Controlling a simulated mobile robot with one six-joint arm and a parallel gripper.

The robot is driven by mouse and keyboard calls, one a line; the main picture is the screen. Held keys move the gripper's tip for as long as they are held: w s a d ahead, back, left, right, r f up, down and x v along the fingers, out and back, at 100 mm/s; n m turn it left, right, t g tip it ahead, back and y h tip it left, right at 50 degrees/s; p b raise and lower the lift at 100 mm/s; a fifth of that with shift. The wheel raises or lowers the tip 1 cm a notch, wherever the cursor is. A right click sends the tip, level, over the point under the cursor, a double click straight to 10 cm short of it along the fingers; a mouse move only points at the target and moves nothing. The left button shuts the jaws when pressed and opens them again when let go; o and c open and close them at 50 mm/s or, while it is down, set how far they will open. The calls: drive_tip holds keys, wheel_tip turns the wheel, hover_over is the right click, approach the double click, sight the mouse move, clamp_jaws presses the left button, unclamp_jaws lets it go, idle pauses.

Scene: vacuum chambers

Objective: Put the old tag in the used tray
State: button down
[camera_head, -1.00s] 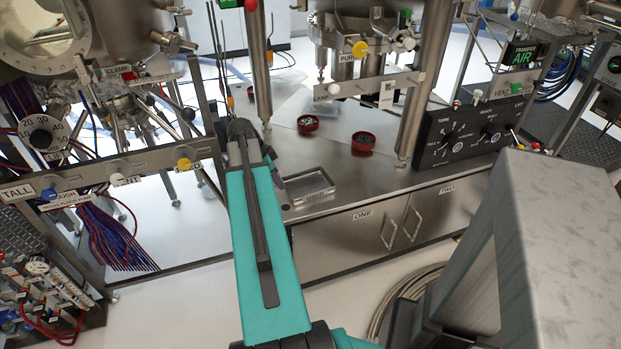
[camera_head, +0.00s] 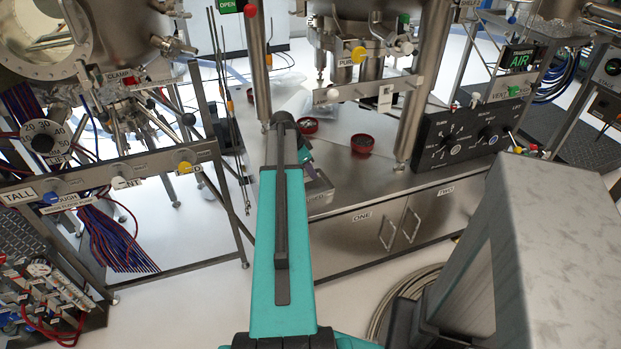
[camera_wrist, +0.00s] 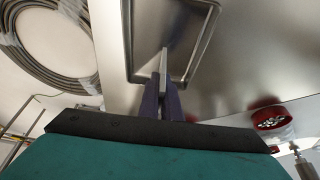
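A shallow metal tray (camera_head: 319,197), likely the used tray, is on the steel bench and is partly hidden by my arm in the head view. Its rim (camera_wrist: 208,45) shows at the top of the wrist view, and its inside looks bare where visible. My gripper (camera_wrist: 163,90) points toward the tray, with its two dark purple fingers close together. A thin grey-white piece (camera_wrist: 164,61), seen edge-on and likely the old tag, sticks out from between the fingertips. It overlaps the tray in the wrist view; its height above the tray cannot be told.
Two red dishes stand on the bench, one in the open (camera_head: 362,143) and one beside my arm (camera_head: 308,126). Steel chamber legs (camera_head: 414,110) and a black control box (camera_head: 463,134) stand to the right. A valve rack (camera_head: 120,172) stands to the left. Coiled hose (camera_wrist: 45,45) lies on the floor.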

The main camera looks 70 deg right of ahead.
drive_tip(key=shift+f, duration=0.1)
drive_tip(key=shift+f, duration=1.65)
drive_tip(key=shift+f, duration=0.15)
drive_tip(key=c, duration=2)
unclamp_jaws()
drive_tip(key=shift+v, duration=6.15)
